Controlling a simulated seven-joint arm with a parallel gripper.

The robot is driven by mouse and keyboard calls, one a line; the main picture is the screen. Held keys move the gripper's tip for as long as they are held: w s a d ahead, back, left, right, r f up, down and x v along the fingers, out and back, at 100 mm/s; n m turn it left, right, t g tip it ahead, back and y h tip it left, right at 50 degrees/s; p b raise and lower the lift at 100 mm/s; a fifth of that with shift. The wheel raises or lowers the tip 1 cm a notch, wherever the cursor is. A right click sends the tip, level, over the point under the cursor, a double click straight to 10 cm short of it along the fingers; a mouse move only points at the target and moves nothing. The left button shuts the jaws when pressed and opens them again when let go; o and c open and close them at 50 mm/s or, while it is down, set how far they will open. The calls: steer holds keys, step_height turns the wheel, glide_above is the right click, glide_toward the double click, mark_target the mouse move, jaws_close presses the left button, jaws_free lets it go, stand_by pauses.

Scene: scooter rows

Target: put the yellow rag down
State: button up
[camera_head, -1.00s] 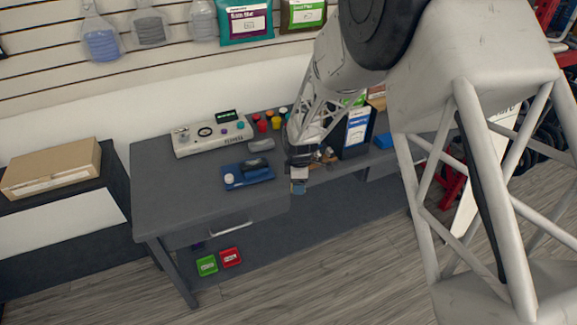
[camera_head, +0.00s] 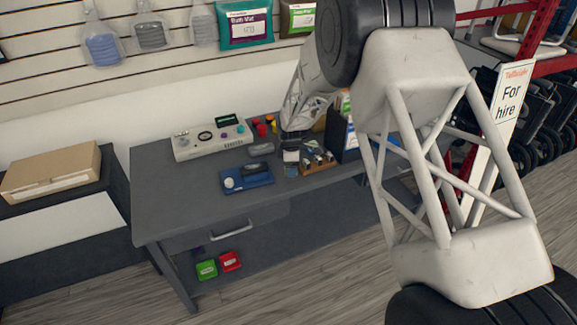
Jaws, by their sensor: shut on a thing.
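My gripper (camera_head: 291,160) is low over the right part of the grey workbench (camera_head: 180,207), just right of a blue tray. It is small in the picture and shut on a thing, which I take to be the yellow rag. The rag's colour and shape cannot be made out, as my arm and gripper cover most of it. I cannot tell whether it touches the benchtop.
The blue tray (camera_head: 233,185) holds dark and white items. A wooden holder with tools (camera_head: 318,163) stands right of my gripper. A control box (camera_head: 210,142) and several bottles stand behind. The left front benchtop is clear. A cardboard box (camera_head: 50,172) lies at left.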

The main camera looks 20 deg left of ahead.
steer(key=shift+w+a+f, duration=0.1)
steer(key=shift+w+a, duration=0.5)
steer(key=shift+w, duration=0.35)
steer(key=shift+w+a+f, duration=0.1)
steer(key=shift+w+a, duration=0.5)
steer(key=shift+w, duration=0.35)
steer(key=shift+f, duration=1.75)
steer(key=shift+f, duration=0.4)
steer(key=o, duration=1)
steer(key=shift+f, duration=0.1)
steer(key=shift+s+f, duration=0.1)
steer(key=shift+s, duration=0.05)
steer(key=shift+d+f, duration=0.1)
steer(key=shift+s, duration=0.1)
steer(key=r, duration=1.3)
steer(key=shift+w+r, duration=0.2)
steer(key=shift+w, duration=0.05)
